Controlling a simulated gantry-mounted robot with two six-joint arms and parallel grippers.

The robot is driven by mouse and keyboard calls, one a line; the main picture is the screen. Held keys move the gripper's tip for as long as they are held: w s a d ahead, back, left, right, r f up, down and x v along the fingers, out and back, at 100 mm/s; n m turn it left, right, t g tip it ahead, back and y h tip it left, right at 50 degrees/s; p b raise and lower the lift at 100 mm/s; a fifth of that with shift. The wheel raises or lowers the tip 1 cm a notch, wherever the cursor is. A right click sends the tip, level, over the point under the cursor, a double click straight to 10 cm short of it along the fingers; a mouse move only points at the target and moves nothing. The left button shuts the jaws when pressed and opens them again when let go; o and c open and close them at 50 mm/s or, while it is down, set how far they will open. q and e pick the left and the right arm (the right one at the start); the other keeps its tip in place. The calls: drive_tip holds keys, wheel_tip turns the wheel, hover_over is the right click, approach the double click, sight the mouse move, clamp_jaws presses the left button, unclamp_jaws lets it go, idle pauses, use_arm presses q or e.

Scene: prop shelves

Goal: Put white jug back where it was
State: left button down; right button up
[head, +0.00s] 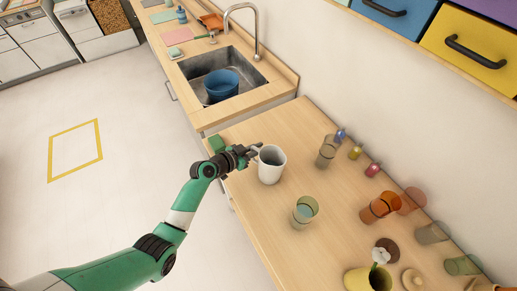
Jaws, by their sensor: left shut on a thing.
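The white jug (270,168) stands upright on, or just above, the wooden counter in the middle of the head view; I cannot tell whether its base touches. My left gripper (254,153) reaches in from the left and is shut on the white jug at its left upper side. The fingertips partly cover that side of the jug. My right gripper is not in view.
Glass tumblers (305,211), orange glasses (379,207) and a yellow pot (368,279) stand to the right and front. A green block (216,144) is behind my gripper. A sink with a blue pot (221,84) lies further back. Counter between jug and tumblers is bare.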

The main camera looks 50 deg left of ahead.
use_arm(q)
drive_tip(key=shift+f, duration=0.15)
drive_tip(key=c, duration=0.9)
unclamp_jaws()
drive_tip(key=shift+r, duration=0.25)
drive_tip(key=p+v, duration=0.3)
drive_tip(key=v, duration=0.9)
